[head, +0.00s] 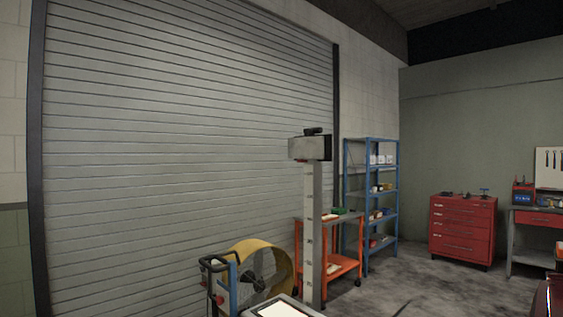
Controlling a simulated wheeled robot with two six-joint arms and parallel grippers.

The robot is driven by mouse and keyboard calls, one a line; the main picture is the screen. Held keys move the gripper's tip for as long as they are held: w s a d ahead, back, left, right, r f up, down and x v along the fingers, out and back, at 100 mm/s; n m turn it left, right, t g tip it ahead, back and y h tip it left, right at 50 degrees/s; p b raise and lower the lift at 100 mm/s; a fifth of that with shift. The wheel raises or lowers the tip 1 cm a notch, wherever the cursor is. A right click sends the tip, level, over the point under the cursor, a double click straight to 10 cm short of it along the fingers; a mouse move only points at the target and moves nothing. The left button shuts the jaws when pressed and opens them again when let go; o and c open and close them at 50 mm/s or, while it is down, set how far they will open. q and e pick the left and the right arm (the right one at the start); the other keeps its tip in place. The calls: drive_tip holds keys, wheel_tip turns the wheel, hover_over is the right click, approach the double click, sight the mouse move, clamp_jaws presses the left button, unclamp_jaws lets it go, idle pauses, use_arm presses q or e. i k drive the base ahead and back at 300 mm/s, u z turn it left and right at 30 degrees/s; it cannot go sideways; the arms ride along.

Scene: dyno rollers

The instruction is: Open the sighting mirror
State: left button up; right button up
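A tall grey column (313,235) stands right of the picture's middle, in front of the shutter. A grey box head (310,148) sits on its top, with a small dark part (314,131) on the box. This dark part may be the sighting mirror, but it is too small to tell whether it is folded or open. A pale flat panel (284,311) in a dark frame shows at the bottom edge, mostly cut off. Neither of my grippers is in view.
A grey roller shutter (180,150) fills the left. A yellow drum fan (262,268), a blue-framed cart (225,285) and an orange trolley (343,266) stand near the column. Blue shelves (371,143), a red tool cabinet (462,228) and a workbench (535,217) stand behind. Floor (425,280) shows clear at right.

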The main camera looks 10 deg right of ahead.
sight(310, 145)
drive_tip(key=u, duration=0.45)
drive_tip(key=i, duration=0.65)
drive_tip(key=u, duration=0.3)
